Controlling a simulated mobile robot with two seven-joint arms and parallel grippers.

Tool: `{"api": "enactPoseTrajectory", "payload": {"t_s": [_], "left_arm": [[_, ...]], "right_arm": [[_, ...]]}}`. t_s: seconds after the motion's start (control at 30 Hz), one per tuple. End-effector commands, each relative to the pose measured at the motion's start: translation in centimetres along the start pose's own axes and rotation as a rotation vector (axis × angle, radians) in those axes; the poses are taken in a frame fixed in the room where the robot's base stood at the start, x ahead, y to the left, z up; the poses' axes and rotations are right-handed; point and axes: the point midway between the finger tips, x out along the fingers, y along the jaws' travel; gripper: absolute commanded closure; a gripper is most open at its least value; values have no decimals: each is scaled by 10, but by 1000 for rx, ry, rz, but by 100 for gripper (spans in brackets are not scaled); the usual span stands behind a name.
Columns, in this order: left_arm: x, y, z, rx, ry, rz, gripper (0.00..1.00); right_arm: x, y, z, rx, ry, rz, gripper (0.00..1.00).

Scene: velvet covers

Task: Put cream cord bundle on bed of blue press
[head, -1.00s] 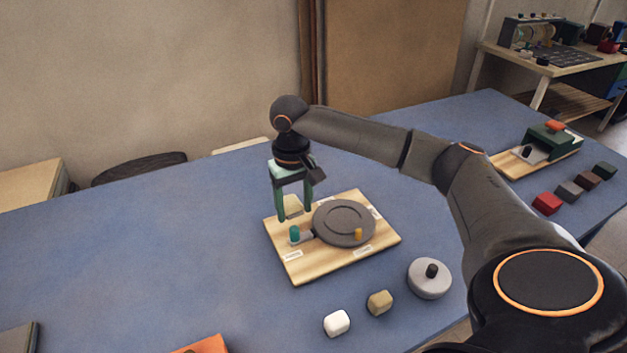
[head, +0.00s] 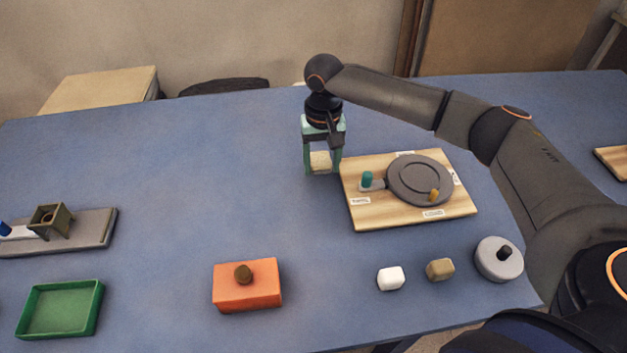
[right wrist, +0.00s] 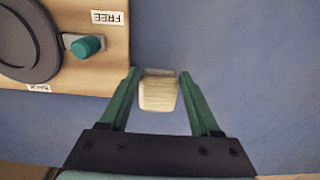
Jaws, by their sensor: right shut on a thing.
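My right gripper (head: 322,168) is shut on the cream cord bundle (head: 320,160), a small pale ribbed block. The bundle also shows between the green fingers in the right wrist view (right wrist: 158,92). The gripper points down just left of the wooden board, with blue table below it. At the far left of the head view is a grey base (head: 95,230) with an olive box-like part (head: 50,218) and a blue-tipped lever (head: 6,230), cut off by the picture edge. I cannot tell whether this is the blue press. My left gripper is not in view.
The wooden board (head: 385,217) carries a round grey plate (head: 420,172) and a teal knob (head: 367,178). An orange block (head: 247,290), green tray (head: 60,310), white block (head: 390,279), tan block (head: 440,269) and grey lidded disc (head: 499,262) line the front. The middle-left table is clear.

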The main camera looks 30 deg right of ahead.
Motion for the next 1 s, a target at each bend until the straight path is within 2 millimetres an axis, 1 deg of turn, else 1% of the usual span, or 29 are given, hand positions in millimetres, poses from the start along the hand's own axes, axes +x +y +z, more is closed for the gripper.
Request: {"api": "enactPoseTrajectory", "payload": {"t_s": [0.03, 0.2, 0.3, 0.4, 0.5, 0.87, 0.9, 1.0], "left_arm": [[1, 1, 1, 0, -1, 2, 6], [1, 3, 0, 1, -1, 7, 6], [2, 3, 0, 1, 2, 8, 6], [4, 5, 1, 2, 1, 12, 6], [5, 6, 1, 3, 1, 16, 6], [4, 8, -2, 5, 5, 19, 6], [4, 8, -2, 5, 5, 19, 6], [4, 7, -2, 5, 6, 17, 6]], "right_arm": [[6, -5, 0, 0, 0, 0, 89], [16, -14, 0, -1, 1, 0, 89], [27, -23, 0, -3, 1, 0, 89], [44, -20, 0, 1, 0, 3, 89], [53, -20, 0, 0, 1, 1, 89], [56, -20, 0, -1, 0, 0, 89], [56, -20, 0, -1, 1, 0, 35], [56, -20, 0, -1, 1, 0, 24]]}}
